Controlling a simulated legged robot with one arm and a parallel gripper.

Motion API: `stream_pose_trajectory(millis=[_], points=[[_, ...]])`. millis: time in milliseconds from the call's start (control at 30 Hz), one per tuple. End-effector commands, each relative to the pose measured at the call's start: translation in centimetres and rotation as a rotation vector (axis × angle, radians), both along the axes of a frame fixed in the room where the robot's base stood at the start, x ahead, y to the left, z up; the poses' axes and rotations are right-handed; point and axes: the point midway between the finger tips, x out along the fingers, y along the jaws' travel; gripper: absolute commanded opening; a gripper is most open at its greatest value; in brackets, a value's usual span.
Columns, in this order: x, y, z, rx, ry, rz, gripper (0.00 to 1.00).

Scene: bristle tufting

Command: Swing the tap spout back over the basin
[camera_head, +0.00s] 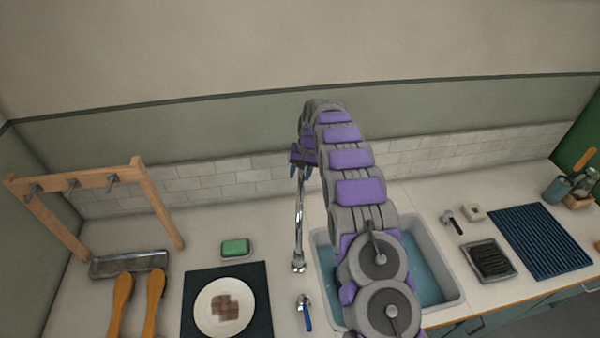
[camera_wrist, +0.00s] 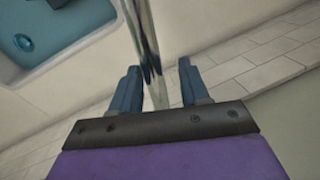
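The chrome tap (camera_head: 299,225) stands on the counter just left of the basin (camera_head: 456,300), which holds blue water. Its pipe rises to my gripper (camera_head: 304,171), and its top is hidden by my gripper and arm, so I cannot tell where the spout points. In the wrist view, my gripper (camera_wrist: 157,72) is open. The chrome pipe (camera_wrist: 146,38) runs between its two blue fingers, with a gap visible on each side. The basin's corner (camera_wrist: 60,60) and drain (camera_wrist: 23,42) show at upper left there.
A blue-handled lever (camera_head: 305,312) lies beside the basin's left edge. A plate (camera_head: 224,307) on a dark mat, green soap (camera_head: 236,247) and a wooden rack (camera_head: 150,190) stand left. A scrubber tray (camera_head: 489,260) and blue drying mat (camera_head: 540,240) lie right. The tiled wall (camera_head: 230,180) is close behind.

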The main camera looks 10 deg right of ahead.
Motion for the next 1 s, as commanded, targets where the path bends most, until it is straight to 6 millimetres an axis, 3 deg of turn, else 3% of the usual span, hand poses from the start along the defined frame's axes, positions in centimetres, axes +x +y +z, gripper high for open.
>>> stream_pose_trajectory(millis=[467,1000], points=[[0.00,0.16,-0.01,-0.002,0.001,-0.002,0.00],[-0.26,-0.20,-0.05,0.000,0.004,-0.021,0.00]])
